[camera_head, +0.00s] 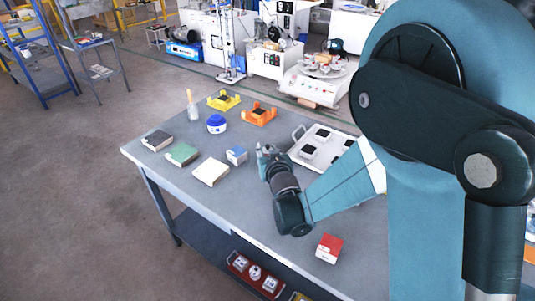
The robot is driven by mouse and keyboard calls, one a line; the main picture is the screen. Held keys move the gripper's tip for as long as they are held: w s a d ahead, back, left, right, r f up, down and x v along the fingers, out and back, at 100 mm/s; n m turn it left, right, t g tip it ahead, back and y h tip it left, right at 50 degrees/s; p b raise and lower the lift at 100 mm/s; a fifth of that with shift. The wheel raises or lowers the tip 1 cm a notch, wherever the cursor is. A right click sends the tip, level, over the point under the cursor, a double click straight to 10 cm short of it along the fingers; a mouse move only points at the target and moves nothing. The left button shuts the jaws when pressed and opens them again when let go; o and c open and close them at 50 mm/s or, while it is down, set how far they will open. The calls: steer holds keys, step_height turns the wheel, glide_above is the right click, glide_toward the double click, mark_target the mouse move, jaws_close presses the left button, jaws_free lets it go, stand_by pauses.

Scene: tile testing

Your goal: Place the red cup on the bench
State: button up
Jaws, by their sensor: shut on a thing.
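My gripper (268,152) is over the middle of the grey bench (268,228), pointing toward its far side. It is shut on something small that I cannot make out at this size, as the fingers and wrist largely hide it. I cannot pick out a red cup. The red thing on the bench is a red and white box (329,248) near the front edge, to the right of and nearer than my gripper. A blue and white box (236,155) stands just left of my gripper.
White, green and dark-topped tiles or boxes (211,172) lie at left. A blue-lidded jar (216,124), a brush, yellow and orange holders (259,114) and a white tray (338,135) stand farther back. A red crate (255,272) sits on the lower shelf. The bench's front-middle is clear.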

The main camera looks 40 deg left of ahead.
steer(key=shift+r+p, duration=1.25)
steer(key=shift+r, duration=3.75)
steer(key=w+d+f+m+t+h, duration=0.1)
steer(key=w+d+m+h, duration=0.1)
steer(key=w+d, duration=0.65)
steer(key=w+d+f+m+t+h, duration=0.1)
steer(key=w+d+m+h, duration=0.15)
steer(key=d, duration=1.15)
steer(key=w+d+m+t+h, duration=0.1)
steer(key=w+d+t+h, duration=0.1)
steer(key=w+d, duration=0.65)
steer(key=d+m+h, duration=0.2)
steer(key=d, duration=1.1)
steer(key=d+m+h, duration=0.2)
steer(key=d, duration=1.1)
steer(key=d+m+h, duration=0.2)
steer(key=d+h, duration=0.1)
steer(key=d, duration=1)
steer(key=shift+s+d+f+m, duration=0.1)
steer(key=shift+s+m, duration=0.25)
steer(key=shift+s, duration=0.05)
steer(key=shift+s+d, duration=0.1)
steer(key=shift+d, duration=0.3)
